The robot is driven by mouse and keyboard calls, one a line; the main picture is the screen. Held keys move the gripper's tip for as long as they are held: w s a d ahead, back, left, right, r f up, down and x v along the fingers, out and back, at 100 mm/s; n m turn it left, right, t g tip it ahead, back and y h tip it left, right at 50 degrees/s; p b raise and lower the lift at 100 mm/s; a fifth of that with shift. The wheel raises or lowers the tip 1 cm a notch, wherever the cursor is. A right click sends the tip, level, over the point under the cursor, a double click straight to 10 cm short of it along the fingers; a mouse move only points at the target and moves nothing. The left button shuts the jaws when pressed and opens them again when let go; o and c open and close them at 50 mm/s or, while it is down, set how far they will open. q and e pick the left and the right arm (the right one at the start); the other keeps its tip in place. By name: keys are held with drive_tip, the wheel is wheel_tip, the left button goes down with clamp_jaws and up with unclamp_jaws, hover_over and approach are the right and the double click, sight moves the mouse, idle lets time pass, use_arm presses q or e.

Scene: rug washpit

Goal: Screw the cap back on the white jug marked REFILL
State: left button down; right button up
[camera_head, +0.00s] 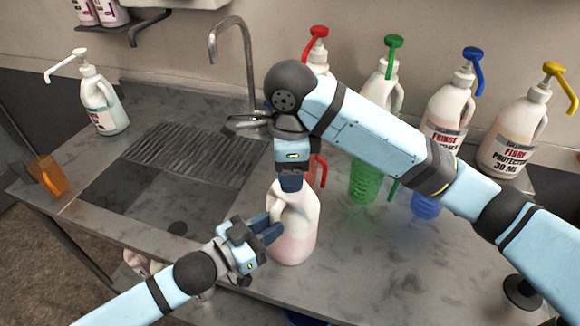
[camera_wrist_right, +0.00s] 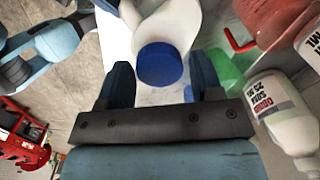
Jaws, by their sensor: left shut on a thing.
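The white jug (camera_head: 297,235) stands upright on the grey counter, right of the sink; no REFILL marking is readable. My left gripper (camera_head: 268,229) is shut on the jug's side, at its left. My right gripper (camera_head: 291,184) points down directly over the jug's top and hides its mouth in the head view. In the right wrist view, a blue cap (camera_wrist_right: 160,65) sits at the jug's neck (camera_wrist_right: 168,22), between the right fingers. Those fingers are spread, with gaps on both sides of the cap. How tightly the cap is seated cannot be told.
Behind stand pump bottles with red, green (camera_head: 383,88), blue (camera_head: 452,110) and yellow (camera_head: 520,130) pumps. Coloured measuring jugs, including a green one (camera_head: 366,182), stand before them. A sink (camera_head: 165,205), tap (camera_head: 240,50), white pump bottle (camera_head: 101,105) and orange jug (camera_head: 48,176) are left.

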drive_tip(key=shift+o, duration=0.7)
drive_tip(key=shift+r, duration=2.25)
drive_tip(key=shift+c, duration=0.4)
